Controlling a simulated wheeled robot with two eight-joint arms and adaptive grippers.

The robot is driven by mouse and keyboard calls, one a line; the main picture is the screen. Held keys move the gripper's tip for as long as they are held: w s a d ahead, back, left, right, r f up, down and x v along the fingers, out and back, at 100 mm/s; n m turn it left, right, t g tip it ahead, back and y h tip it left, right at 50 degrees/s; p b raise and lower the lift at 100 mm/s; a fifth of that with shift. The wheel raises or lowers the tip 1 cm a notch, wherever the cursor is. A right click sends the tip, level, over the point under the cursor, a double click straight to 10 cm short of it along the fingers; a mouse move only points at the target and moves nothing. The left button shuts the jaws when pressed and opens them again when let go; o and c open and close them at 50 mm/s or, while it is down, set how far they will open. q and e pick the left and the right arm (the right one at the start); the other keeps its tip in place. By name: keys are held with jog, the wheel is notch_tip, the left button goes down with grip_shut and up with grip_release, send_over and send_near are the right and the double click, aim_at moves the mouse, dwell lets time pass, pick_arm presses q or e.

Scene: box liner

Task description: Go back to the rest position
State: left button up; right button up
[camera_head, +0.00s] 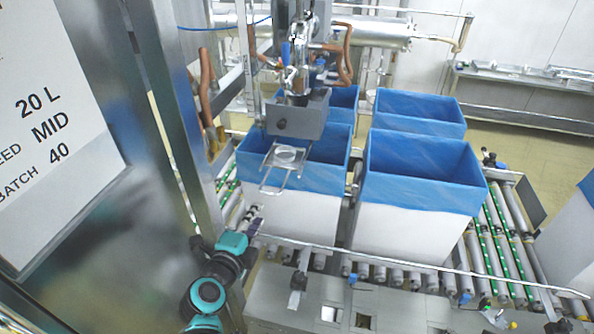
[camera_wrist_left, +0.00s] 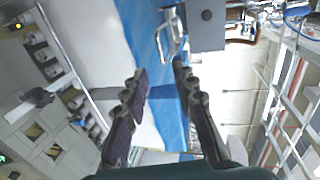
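My left gripper (camera_head: 252,222) is at the lower left of the head view, in front of the left white box (camera_head: 290,215) and below its rim. In the left wrist view its two dark fingers (camera_wrist_left: 160,72) stand apart with nothing between them. The box's blue liner (camera_head: 315,165) is folded over the rim, and in the left wrist view the liner (camera_wrist_left: 148,30) lies beyond the fingers. I cannot tell the exact distance from the fingertips to the box. My right gripper is in neither view.
A second lined box (camera_head: 405,228) stands to the right, on the roller conveyor (camera_head: 490,235). A grey filling head (camera_head: 298,118) with a metal bracket hangs over the left box. A metal rail (camera_head: 420,264) runs along the conveyor front. A steel cabinet (camera_head: 80,230) with a sign fills the left.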

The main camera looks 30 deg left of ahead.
pick_arm(q)
jog(key=s+d+f+n+g+h+b, duration=0.1)
jog(key=d+f+n+g+b, duration=0.3)
jog(key=f, duration=0.5)
jog(key=s+d+f+n+g+h+b, duration=0.2)
jog(key=d+f+n+g+b, duration=0.2)
jog(key=d+f+n+b, duration=0.4)
jog(key=d+f+n, duration=0.2)
jog(key=d+n, duration=0.1)
jog(key=shift+s+f, duration=0.25)
jog(key=shift+s, duration=0.05)
jog(key=shift+d, duration=0.1)
